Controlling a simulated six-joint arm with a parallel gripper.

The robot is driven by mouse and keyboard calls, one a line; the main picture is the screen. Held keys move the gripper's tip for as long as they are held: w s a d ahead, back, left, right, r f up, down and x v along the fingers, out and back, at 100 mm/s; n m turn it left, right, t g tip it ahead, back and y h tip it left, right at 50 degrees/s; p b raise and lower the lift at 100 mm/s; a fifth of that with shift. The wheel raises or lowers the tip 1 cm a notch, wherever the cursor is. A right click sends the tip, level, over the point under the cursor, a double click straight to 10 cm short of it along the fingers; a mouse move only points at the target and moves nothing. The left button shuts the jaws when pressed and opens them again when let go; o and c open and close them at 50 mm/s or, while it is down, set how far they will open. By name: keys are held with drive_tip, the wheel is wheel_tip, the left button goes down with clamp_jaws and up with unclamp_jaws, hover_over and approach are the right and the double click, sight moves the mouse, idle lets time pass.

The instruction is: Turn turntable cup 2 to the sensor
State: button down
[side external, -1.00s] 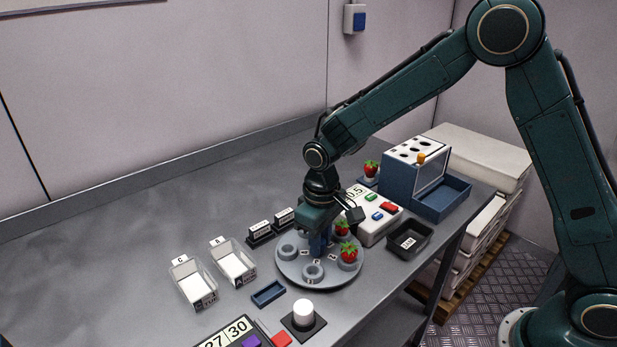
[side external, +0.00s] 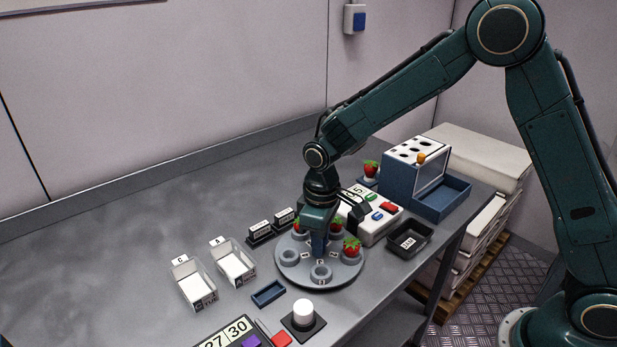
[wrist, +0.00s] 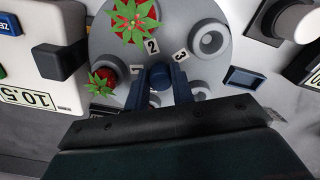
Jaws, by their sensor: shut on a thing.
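The grey turntable (side external: 300,279) carries several ring cups around a central knob (wrist: 159,78). My gripper (side external: 318,250) points down at its centre; in the wrist view its blue fingers (wrist: 160,90) are closed on the knob. Tag 2 (wrist: 152,47) lies beside a cup with a strawberry (wrist: 133,18), which is at the right front of the turntable in the side view (side external: 351,247). Tag 3 (wrist: 180,55) lies by an empty cup (wrist: 210,38). Another strawberry (wrist: 103,80) sits farther round. The sensor appears to be the black head (wrist: 60,62) at the turntable's edge.
The white instrument (side external: 375,228) with coloured buttons stands right behind the turntable. A black tray (side external: 409,238) and a blue rack (side external: 412,180) lie farther right. Two clear bins (side external: 213,285) are at left, and a white button (side external: 303,312) is in front.

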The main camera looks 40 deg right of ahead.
drive_tip(key=shift+n, duration=2.9)
drive_tip(key=shift+w+n, duration=0.1)
drive_tip(key=shift+n, duration=2.8)
drive_tip(key=c, duration=1.2)
unclamp_jaws()
drive_tip(key=shift+r, duration=0.1)
wheel_tip(320, 180, up, 14)
drive_tip(key=shift+f, duration=0.15)
